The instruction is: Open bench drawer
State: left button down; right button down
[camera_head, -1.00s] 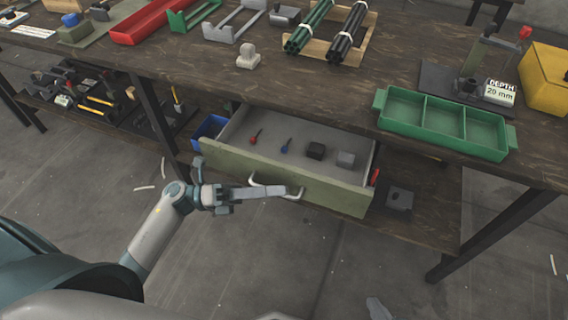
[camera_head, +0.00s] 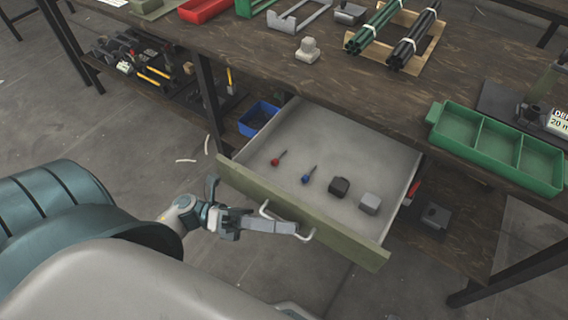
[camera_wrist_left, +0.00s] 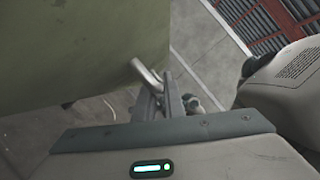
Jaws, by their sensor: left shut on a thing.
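The bench drawer (camera_head: 300,208) has an olive-green front and a grey inside, and it stands well out from under the wooden bench. Its bar handle (camera_head: 302,236) is on the front. My left gripper (camera_head: 284,228) is shut on this handle. In the left wrist view the fingers (camera_wrist_left: 168,100) close on the metal handle (camera_wrist_left: 146,74) in front of the green drawer front (camera_wrist_left: 80,50). Inside the drawer lie a red-headed tool (camera_head: 276,161), a blue-headed tool (camera_head: 306,178), a black block (camera_head: 339,187) and a grey block (camera_head: 370,203). My right gripper is not in view.
A green three-part tray (camera_head: 497,147) sits at the bench's front edge on the right. A blue bin (camera_head: 259,117) is on the lower shelf beside the drawer. Dark and green rod bundles (camera_head: 414,36) lie on the bench top. The floor before the drawer is open.

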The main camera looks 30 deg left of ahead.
pick_arm(q)
jog(key=c, duration=2.1)
grip_release()
jog(key=shift+a, duration=0.1)
